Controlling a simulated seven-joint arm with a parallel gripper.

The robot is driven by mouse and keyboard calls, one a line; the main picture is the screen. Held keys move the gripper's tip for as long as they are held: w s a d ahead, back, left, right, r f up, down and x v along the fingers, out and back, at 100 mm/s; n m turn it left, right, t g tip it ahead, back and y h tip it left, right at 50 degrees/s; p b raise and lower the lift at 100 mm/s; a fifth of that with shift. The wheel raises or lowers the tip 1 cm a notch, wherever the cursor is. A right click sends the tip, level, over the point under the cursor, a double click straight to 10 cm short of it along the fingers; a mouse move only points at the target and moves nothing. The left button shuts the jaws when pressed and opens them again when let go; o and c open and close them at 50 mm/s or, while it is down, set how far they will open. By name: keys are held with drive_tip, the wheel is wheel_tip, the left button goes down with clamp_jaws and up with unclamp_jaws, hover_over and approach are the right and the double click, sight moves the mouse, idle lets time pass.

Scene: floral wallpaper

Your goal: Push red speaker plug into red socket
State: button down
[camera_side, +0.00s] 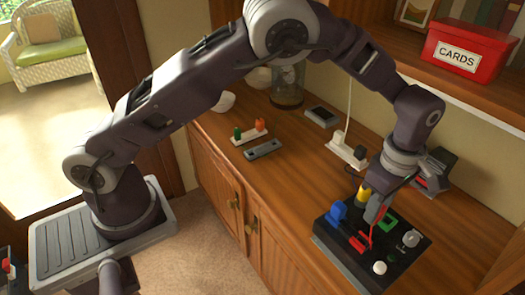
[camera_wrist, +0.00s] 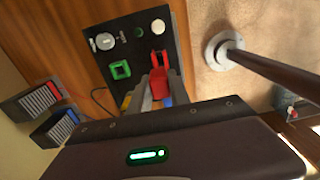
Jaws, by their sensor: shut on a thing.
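A black panel box (camera_side: 335,252) sits on the wooden cabinet top; it also shows in the wrist view (camera_wrist: 178,50). The red socket (camera_side: 358,243) is on its front part, and in the wrist view (camera_wrist: 158,56) it lies just beyond the plug. My gripper (camera_side: 374,212) is over the panel, fingers pointing down. It is shut on the red plug (camera_wrist: 158,85), which sits between the fingertips in the wrist view (camera_wrist: 160,90). In the side view the fingers partly hide the plug, and a thin red piece (camera_side: 370,235) shows below them. I cannot tell whether plug and socket touch.
The panel carries a green socket (camera_side: 386,221), a blue part (camera_side: 337,211), a yellow part (camera_side: 364,193), a white knob (camera_side: 379,268) and a grey knob (camera_side: 411,238). A white power strip (camera_side: 346,152) is behind. A red CARDS box (camera_side: 462,50) is on the shelf.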

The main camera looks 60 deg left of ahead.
drive_tip(key=shift+f, duration=3.1)
drive_tip(key=shift+f, duration=1.35)
drive_tip(key=c, duration=1.1)
unclamp_jaws()
drive_tip(key=shift+c, duration=0.2)
wheel_tip(320, 180, up, 7)
drive_tip(key=shift+r, duration=0.1)
